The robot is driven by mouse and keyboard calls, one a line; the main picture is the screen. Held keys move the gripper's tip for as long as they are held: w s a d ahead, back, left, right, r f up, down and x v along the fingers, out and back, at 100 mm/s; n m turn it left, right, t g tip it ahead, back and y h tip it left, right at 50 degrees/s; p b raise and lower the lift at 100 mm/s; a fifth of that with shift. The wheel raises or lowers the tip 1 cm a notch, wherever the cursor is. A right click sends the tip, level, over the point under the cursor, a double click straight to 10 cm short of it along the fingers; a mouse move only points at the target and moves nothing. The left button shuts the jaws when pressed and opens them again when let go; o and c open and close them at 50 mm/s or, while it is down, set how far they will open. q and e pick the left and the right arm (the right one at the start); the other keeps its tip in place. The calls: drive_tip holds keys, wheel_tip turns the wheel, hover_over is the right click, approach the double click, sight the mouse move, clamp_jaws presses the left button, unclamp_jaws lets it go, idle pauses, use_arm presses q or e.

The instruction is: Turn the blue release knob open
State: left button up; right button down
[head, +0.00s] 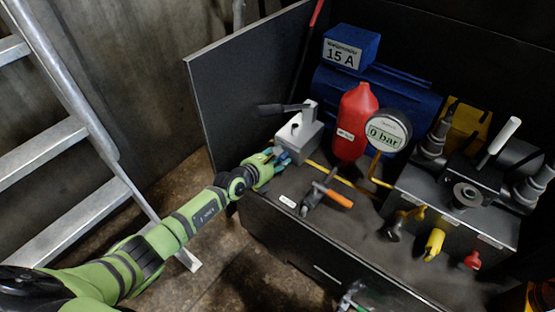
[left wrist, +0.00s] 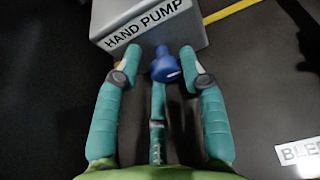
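The blue release knob (left wrist: 166,66) sticks out from the front of the grey block labelled HAND PUMP (left wrist: 150,22). In the head view the hand pump (head: 298,136) stands on the cabinet top, and the knob (head: 282,156) is mostly hidden by my fingers. My left gripper (left wrist: 159,64) is open, with one finger on each side of the knob and a third finger just below it. The right finger is closer to the knob than the left one; I cannot tell whether any finger touches it. A partly cut-off shape at the bottom edge, perhaps my right gripper (head: 358,298), is unclear.
A tool with an orange handle (head: 338,198) lies right of my left gripper. A red bottle (head: 354,120), a round gauge reading 0 bar (head: 385,133) and a blue motor (head: 332,88) stand behind. An open dark door (head: 240,75) rises at left, beside a metal ladder (head: 55,140).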

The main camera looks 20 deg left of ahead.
use_arm(q)
drive_tip(key=shift+s+f, duration=0.1)
drive_tip(key=shift+f, duration=0.05)
drive_tip(key=shift+s, duration=0.6)
drive_tip(key=v, duration=1.1)
drive_tip(key=shift+w+a+r, duration=0.2)
drive_tip(key=shift+r, duration=0.05)
